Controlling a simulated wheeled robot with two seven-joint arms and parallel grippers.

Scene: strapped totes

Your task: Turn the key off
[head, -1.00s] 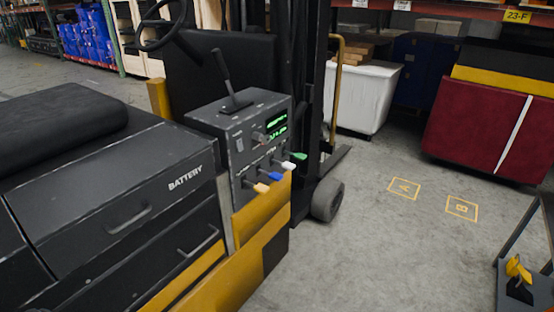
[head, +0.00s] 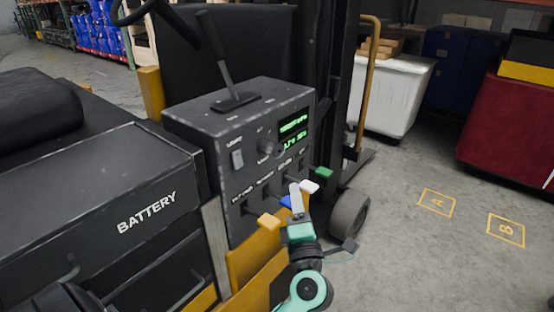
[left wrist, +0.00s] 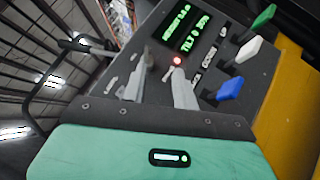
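The dark control panel (head: 215,150) of the forklift carries a grey knob-like key switch (head: 268,148), left of a lit green display (head: 293,132). I cannot make out which way the key is turned. My left gripper (head: 296,190) is in front of the panel's lower right, by the coloured levers, below and right of the switch. In the left wrist view my left gripper (left wrist: 163,72) has two grey fingers apart with nothing seen between them. A small red light (left wrist: 178,60) glows by the right fingertip. The right gripper is not in view.
Orange (head: 268,221), blue (head: 286,202), white (head: 309,187) and green (head: 323,172) levers stick out below the display. A tall black lever (head: 220,65) rises from the panel top. The battery box (head: 130,205) is at left.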

